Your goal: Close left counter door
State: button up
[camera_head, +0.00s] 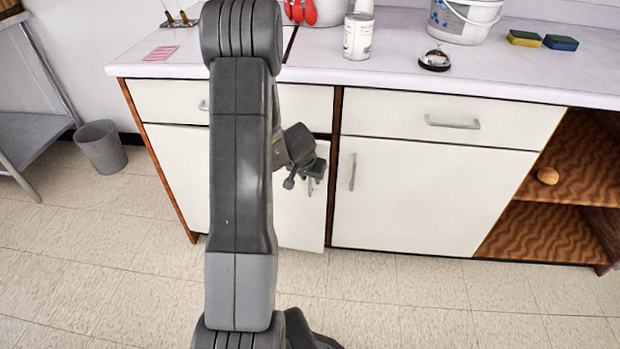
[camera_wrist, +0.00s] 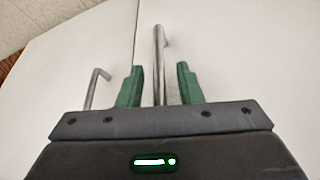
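The left counter has white doors below its drawers. One door (camera_head: 180,172) shows left of my arm, and another white door panel (camera_head: 300,225) shows right of it. That panel's lower corner hangs a little lower than the counter base beside it, so it looks slightly ajar; my arm hides much of it. My gripper (camera_head: 314,178) is in front of this panel. In the wrist view my gripper (camera_wrist: 158,85) is open, with its green fingers on either side of a metal bar handle (camera_wrist: 158,50). I cannot tell whether they touch it. A second handle (camera_wrist: 92,88) is to the left.
A right-hand door (camera_head: 420,195) looks flush, beside open wooden shelves (camera_head: 545,232). A grey bin (camera_head: 101,147) and a metal table (camera_head: 35,135) stand at the left. A can (camera_head: 357,38), bell (camera_head: 434,60) and bucket (camera_head: 463,20) stand on the countertop. The tiled floor in front is clear.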

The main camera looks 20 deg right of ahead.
grip_shut()
jog(key=shift+w+d+r+p, duration=0.25)
jog(key=shift+w+r+p, duration=0.05)
jog(key=shift+p, duration=0.5)
jog(key=w+p, duration=0.1)
jog(key=w+d+p, duration=0.1)
jog(key=p, duration=0.1)
jog(key=shift+d+r+n, duration=0.1)
jog(key=shift+d+n, duration=0.1)
jog(key=shift+n, duration=0.1)
jog(key=shift+w+d+p, duration=0.45)
jog(key=shift+w+p, duration=0.25)
jog(key=shift+p, duration=0.4)
jog(key=shift+c, duration=0.3)
grip_release()
jog(key=shift+w+d+f, duration=0.1)
jog(key=shift+f, duration=0.1)
jog(key=shift+o, duration=0.3)
jog(key=shift+f, duration=0.15)
